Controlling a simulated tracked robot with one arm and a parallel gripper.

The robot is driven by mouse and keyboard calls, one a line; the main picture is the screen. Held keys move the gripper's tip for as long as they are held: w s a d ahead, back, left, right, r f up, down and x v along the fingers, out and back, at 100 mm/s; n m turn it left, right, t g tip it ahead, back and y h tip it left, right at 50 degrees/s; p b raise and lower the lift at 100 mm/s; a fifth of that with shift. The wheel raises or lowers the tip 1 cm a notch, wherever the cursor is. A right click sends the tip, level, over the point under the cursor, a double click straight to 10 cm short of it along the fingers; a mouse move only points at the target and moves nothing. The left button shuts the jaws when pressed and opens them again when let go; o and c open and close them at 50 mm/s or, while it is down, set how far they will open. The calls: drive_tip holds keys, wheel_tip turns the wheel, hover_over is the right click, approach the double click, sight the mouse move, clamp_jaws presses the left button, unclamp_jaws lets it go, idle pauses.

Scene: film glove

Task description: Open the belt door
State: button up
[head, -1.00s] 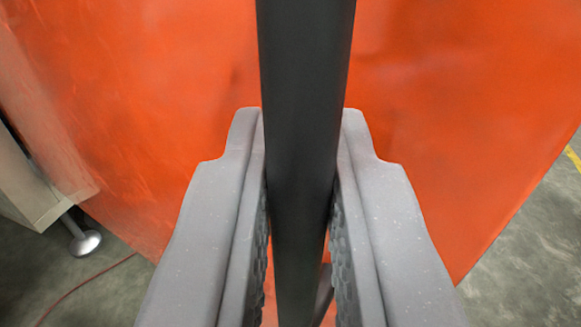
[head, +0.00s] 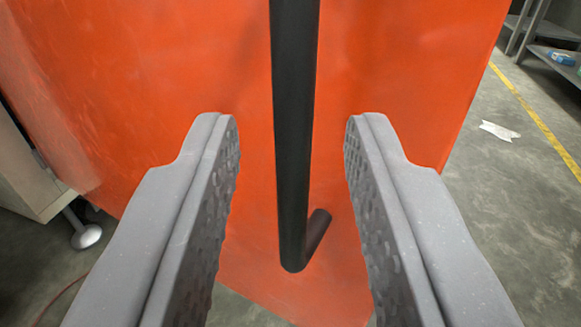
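The belt door is a large orange panel (head: 180,110) that fills most of the head view. Its black vertical bar handle (head: 293,130) runs down from the top edge and bends back to the panel at its lower end. My gripper (head: 292,120) is open, with one grey finger on each side of the handle. Clear gaps show between both fingers and the bar. The top of the handle is out of view.
Grey concrete floor with a yellow line (head: 535,115) and a white scrap (head: 499,131) lies at the right. A metal shelf (head: 550,30) stands at the upper right. A beige cabinet (head: 30,180) on a metal foot (head: 86,236) stands at the left.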

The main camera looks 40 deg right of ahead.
drive_tip(key=p+v, duration=0.1)
drive_tip(key=v, duration=0.8)
drive_tip(key=shift+s+a, duration=0.2)
drive_tip(key=shift+s, duration=0.05)
